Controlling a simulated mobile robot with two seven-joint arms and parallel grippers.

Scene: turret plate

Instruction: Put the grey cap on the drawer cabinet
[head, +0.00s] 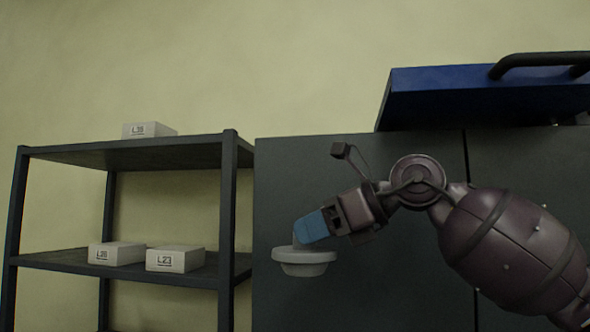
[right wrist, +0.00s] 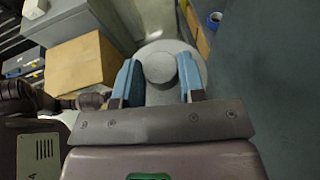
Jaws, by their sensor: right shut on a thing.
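The grey cap (head: 304,262) is a round, flanged piece with a knob on top, held in the air left of my right arm in the head view. My right gripper (head: 312,228) is shut on its knob, with the blue fingers coming in from the right. In the right wrist view the cap (right wrist: 160,66) sits between the two blue fingertips, its wide disc beyond them. A large dark grey cabinet (head: 350,285) stands behind the gripper; I see seams but no clear drawers, so I cannot tell if it is the drawer cabinet. My left gripper is not in view.
A dark shelf rack (head: 229,190) with several white labelled boxes stands at the left. A blue case (head: 435,98) with a black handle is above the cabinet.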

